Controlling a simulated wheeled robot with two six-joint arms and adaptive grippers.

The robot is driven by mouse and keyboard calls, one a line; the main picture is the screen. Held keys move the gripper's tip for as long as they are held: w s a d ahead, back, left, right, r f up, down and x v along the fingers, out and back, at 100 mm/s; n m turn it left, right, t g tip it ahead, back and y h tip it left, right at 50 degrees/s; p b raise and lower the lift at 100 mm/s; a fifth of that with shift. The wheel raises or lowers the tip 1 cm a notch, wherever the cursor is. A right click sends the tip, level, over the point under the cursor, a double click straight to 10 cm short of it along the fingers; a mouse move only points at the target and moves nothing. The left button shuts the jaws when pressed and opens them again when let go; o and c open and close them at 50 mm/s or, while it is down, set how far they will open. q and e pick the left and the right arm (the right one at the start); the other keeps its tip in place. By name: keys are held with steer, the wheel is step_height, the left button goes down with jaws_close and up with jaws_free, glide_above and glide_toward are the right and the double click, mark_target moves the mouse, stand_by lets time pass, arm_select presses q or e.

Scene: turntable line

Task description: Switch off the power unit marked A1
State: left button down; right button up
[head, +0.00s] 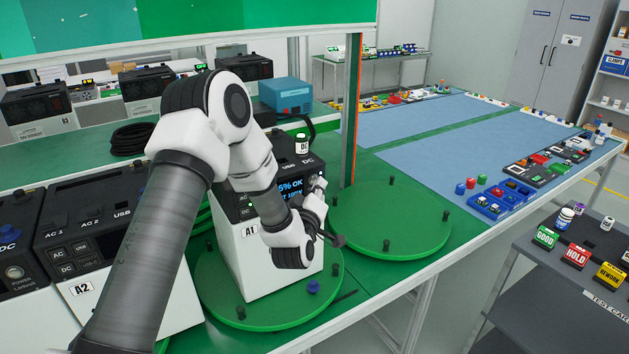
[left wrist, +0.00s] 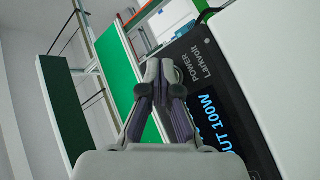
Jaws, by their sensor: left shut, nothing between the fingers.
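The power unit marked A1 (head: 251,231) is a white box with a dark sloped top panel, standing on a green round turntable (head: 212,305). Its display (head: 290,187) is lit, with "5% OK" and a 100W output partly readable. My left gripper (head: 338,240) is shut and empty beside the unit's right front edge. In the left wrist view the fingers (left wrist: 160,78) meet next to the unit's dark panel (left wrist: 205,60), which reads "POWER Larkvolt"; the display (left wrist: 222,118) shows at right. My right gripper is out of view.
Unit A2 (head: 82,288) stands close on the left. A second green turntable (head: 390,215) with dark pegs is empty at right. A blue knob (head: 313,287) sits on the front of A1's turntable.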

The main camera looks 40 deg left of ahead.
arm_select(q)
steer(key=shift+w+a, duration=0.15)
steer(key=shift+a, duration=0.15)
stand_by(0.5)
steer(key=shift+s+d+b, duration=0.3)
steer(key=shift+d+b, duration=0.15)
steer(key=shift+d, duration=0.3)
steer(key=d, duration=0.1)
steer(key=s+d+b, duration=0.1)
steer(key=d, duration=0.1)
steer(key=s+d+b, duration=0.1)
steer(key=shift+d, duration=0.3)
stand_by(0.7)
